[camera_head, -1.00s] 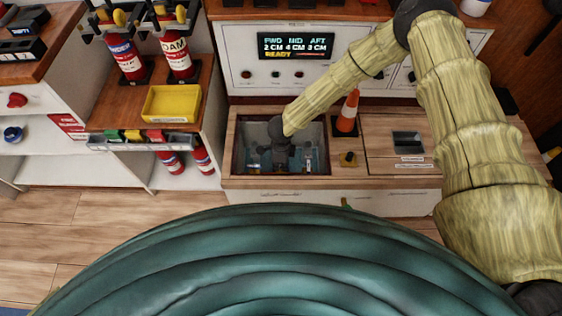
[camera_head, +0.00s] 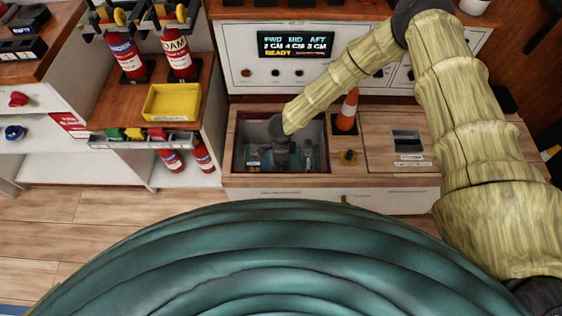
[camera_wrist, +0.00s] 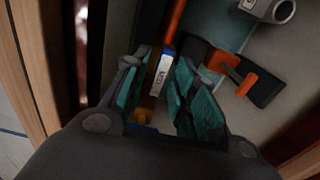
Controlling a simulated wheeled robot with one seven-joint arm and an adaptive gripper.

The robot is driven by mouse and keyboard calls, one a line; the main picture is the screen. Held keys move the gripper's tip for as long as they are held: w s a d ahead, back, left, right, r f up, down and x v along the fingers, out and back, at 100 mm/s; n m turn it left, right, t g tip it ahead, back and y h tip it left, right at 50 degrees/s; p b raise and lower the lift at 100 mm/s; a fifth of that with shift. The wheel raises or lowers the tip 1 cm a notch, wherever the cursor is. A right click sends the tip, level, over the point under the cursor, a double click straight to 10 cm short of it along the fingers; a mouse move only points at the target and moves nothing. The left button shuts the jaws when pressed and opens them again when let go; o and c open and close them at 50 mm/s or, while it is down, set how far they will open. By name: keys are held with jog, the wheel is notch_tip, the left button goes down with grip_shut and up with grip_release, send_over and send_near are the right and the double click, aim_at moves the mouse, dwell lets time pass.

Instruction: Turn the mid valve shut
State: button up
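My gripper (camera_head: 283,160) reaches down into an open recessed bay (camera_head: 239,150) in the wooden counter. In the wrist view my gripper (camera_wrist: 160,105) is open, its two teal-padded fingers apart. Between them is a blue piece with a white label (camera_wrist: 162,73), which seems to read MID. An orange bar (camera_wrist: 176,18) runs up from it. I cannot tell whether either finger touches it. A second orange handle (camera_wrist: 236,76) on a dark base lies to the right, outside the fingers. In the head view the valves are small and partly hidden by my gripper.
A display (camera_head: 295,44) above the bay reads FWD, MID, AFT and READY. An orange cone (camera_head: 347,110) stands close to the bay's right edge. A grey pipe end (camera_wrist: 283,11) is at the upper right of the wrist view. A yellow tray (camera_head: 172,102) is on the left shelf.

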aim_at(281, 164)
jog(key=shift+r, duration=0.1)
notch_tip(281, 164, up, 12)
dwell(0.8)
dwell(0.4)
